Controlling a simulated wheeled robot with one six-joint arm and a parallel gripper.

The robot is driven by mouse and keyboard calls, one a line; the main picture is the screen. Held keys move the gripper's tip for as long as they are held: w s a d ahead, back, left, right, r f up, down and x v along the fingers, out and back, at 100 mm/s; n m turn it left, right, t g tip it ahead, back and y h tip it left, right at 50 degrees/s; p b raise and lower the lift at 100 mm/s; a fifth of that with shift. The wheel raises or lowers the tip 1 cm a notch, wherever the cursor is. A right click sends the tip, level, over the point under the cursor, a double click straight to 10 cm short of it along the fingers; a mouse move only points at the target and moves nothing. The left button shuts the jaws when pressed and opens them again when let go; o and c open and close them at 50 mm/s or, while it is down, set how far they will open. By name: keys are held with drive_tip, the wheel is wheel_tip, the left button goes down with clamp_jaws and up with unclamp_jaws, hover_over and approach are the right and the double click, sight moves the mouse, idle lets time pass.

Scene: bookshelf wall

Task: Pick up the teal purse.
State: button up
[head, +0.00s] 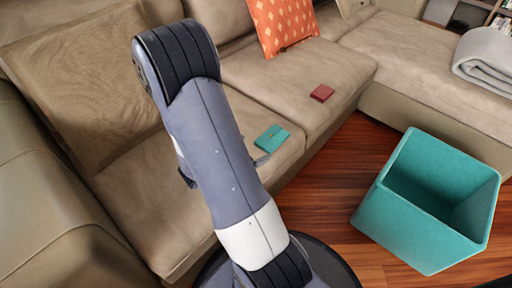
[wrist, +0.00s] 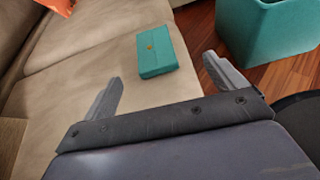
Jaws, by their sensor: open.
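The teal purse (head: 271,138) lies flat on the beige sofa seat, just right of my arm in the head view. In the wrist view the teal purse (wrist: 162,51) shows whole, with a small gold clasp on its face. My gripper (wrist: 163,72) is open and empty, its two fingers spread wide. The purse lies beyond the fingertips, between their lines, and does not touch them. In the head view my arm hides most of the gripper; only a small part shows beside the purse.
A dark red wallet-like item (head: 322,93) lies farther back on the sofa seat (head: 290,75). An orange patterned cushion (head: 283,22) leans on the backrest. A large open teal bin (head: 405,220) stands on the wooden floor at right. A grey folded blanket (head: 487,58) lies at far right.

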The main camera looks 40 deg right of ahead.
sight(269, 140)
drive_tip(key=shift+w+f, duration=0.45)
drive_tip(key=shift+f, duration=0.2)
drive_tip(key=shift+w+d+f+n, duration=0.1)
drive_tip(key=shift+w+f+n, duration=0.05)
drive_tip(key=shift+n, duration=0.15)
drive_tip(key=b+x, duration=0.4)
drive_tip(key=x, duration=0.6)
drive_tip(key=shift+d, duration=0.1)
drive_tip(key=shift+c, duration=0.5)
drive_tip(key=c, duration=1)
